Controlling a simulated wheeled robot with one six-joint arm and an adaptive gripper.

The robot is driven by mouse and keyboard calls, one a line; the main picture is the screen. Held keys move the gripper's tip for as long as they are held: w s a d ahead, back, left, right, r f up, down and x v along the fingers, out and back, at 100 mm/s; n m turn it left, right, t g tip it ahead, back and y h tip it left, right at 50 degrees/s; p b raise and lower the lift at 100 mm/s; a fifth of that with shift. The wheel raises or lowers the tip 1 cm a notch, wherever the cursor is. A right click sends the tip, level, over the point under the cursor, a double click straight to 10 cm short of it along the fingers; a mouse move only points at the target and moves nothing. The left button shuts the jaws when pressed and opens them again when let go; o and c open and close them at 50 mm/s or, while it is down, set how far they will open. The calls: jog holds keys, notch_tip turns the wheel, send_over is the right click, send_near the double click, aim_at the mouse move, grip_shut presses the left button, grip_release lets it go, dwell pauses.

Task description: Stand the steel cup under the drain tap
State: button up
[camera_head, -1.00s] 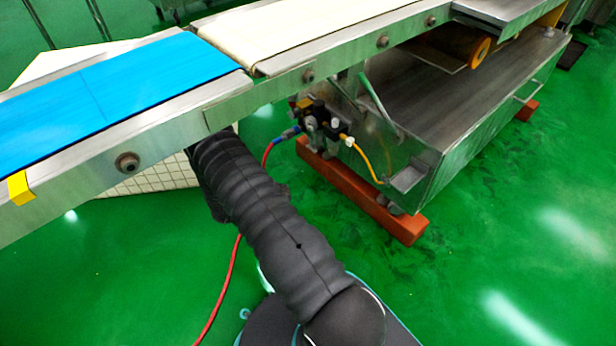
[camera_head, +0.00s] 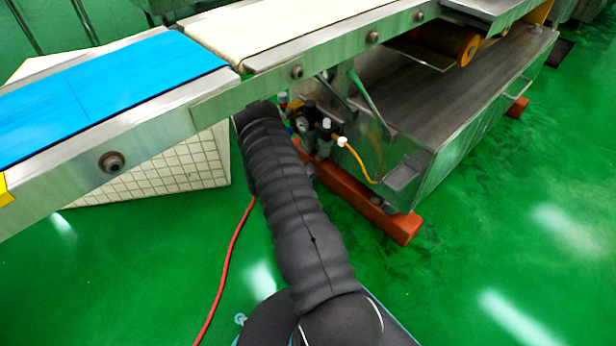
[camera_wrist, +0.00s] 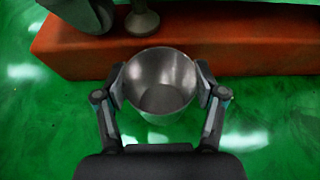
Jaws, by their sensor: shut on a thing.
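The steel cup (camera_wrist: 160,84) is in the wrist view, upright with its open mouth toward the camera and empty inside. My gripper (camera_wrist: 161,88) is shut on it, one finger against each side. The cup is just in front of the orange-red beam (camera_wrist: 230,50). I cannot tell whether its base touches the floor. In the head view, my black sleeved arm hides the cup and gripper. The drain tap is not clearly identifiable; a cluster of valve fittings (camera_head: 318,125) shows beside my arm, under the conveyor.
The conveyor (camera_head: 150,115) with blue and cream belts crosses above my arm's far end. A steel machine box (camera_head: 440,125) stands on the beam (camera_head: 375,208). A yellow hose (camera_head: 358,165) and red hose (camera_head: 229,255) run nearby. A machine foot (camera_wrist: 142,20) rests on the beam. Green floor is open at right.

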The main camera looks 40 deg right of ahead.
jog(key=shift+d+f+b, duration=0.2)
jog(key=shift+f, duration=0.65)
jog(key=shift+d+f+b, duration=0.15)
jog(key=shift+d+f, duration=0.05)
jog(key=shift+f, duration=0.65)
jog(key=shift+f, duration=0.15)
jog(key=o, duration=1.2)
jog(key=shift+r, duration=0.2)
jog(key=p+v, duration=0.1)
jog(key=v, duration=1.1)
jog(key=shift+f, duration=0.1)
